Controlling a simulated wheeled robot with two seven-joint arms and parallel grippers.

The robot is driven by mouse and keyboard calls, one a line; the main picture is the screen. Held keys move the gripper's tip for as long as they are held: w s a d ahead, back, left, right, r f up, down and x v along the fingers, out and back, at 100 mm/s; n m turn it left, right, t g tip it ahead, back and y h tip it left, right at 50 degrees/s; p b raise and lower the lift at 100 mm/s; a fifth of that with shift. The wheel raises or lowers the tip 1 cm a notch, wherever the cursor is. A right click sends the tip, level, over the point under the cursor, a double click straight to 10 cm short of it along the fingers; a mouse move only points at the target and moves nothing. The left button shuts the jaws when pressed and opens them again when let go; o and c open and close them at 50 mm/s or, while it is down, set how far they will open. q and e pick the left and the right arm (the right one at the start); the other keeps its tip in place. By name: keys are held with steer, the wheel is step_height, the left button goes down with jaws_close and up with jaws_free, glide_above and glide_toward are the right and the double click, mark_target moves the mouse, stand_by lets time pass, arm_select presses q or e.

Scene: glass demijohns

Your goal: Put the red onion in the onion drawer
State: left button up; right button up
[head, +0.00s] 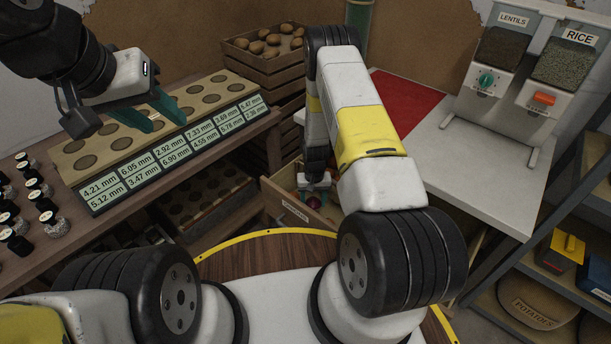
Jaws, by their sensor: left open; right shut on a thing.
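A pulled-out wooden drawer (294,211) with a label too small to read stands below the white counter, in the middle of the head view. My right gripper (314,184) reaches down into the drawer's opening. It is shut on a small dark-red thing, apparently the red onion (313,200), mostly hidden by the fingers and my arm. I cannot tell whether the onion touches the drawer floor. My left gripper (156,115) is open and empty above the board with round holes, at upper left.
The holed board (127,150) carries a panel of millimetre readings (160,165); small dark-capped jars (47,217) stand at left. A potato crate (262,58) is behind. Lentil and rice dispensers (525,75) stand on the white counter (470,165), beside a red mat (408,100). Shelving is at right.

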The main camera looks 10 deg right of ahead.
steer(key=shift+f, duration=0.1)
steer(key=o, duration=1.5)
steer(key=shift+c, duration=0.2)
